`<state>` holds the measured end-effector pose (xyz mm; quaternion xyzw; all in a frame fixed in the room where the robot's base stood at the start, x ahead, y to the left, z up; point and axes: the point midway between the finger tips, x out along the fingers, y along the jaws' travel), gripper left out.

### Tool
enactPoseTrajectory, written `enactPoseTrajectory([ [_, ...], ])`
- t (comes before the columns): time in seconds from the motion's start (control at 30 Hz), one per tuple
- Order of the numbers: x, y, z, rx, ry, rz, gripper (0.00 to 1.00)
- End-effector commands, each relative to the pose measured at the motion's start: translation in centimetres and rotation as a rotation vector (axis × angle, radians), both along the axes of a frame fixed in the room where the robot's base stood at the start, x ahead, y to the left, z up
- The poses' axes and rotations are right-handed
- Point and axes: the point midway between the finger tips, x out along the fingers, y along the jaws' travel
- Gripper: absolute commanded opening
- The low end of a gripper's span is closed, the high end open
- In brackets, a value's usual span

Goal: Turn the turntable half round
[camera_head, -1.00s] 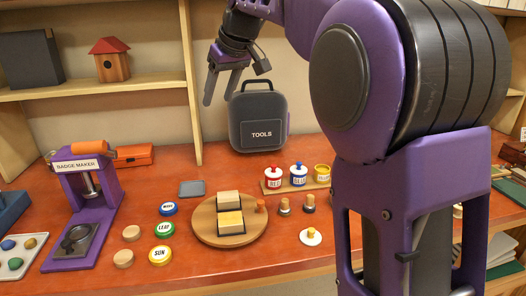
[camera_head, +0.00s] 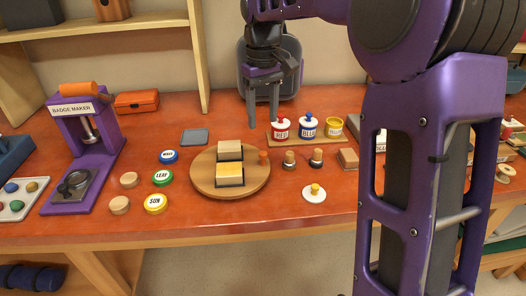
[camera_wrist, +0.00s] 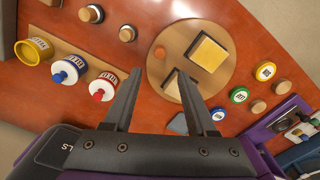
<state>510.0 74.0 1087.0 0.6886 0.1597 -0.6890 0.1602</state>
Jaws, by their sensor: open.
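The turntable (camera_head: 205,183) is a round wooden disc on the red-brown bench, left of the middle in the head view. Two blocks stand on it: a plain pale one (camera_head: 230,149) at the back and a yellow-topped one (camera_head: 229,173) at the front. A small orange peg (camera_head: 263,157) stands at its right rim. In the wrist view the turntable (camera_wrist: 160,66) is at the upper middle, with the orange peg (camera_wrist: 160,52) at its edge. My gripper (camera_head: 263,124) is open and empty, pointing down behind and right of the turntable; its fingers (camera_wrist: 158,90) show apart in the wrist view.
Red, blue and yellow pots (camera_head: 307,126) stand on a wooden board just right of my gripper. Several stamps and a white disc (camera_head: 314,194) lie right of the turntable. Badges (camera_head: 162,178) and the purple badge maker (camera_head: 98,150) are left. A grey case (camera_head: 285,75) stands behind.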

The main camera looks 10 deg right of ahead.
Motion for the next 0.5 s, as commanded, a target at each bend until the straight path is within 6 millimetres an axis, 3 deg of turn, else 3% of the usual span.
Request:
enactPoseTrajectory([
  [0.03, -0.1, 0.0, -1.5, -0.001, 0.004, 0.0, 0.57],
  [0.2, -0.1, -0.1, -5.2, 0.0, 0.003, 0.0, 0.57],
  [0.5, 0.0, 0.0, -9.3, 0.001, 0.0, 0.0, 0.57],
])
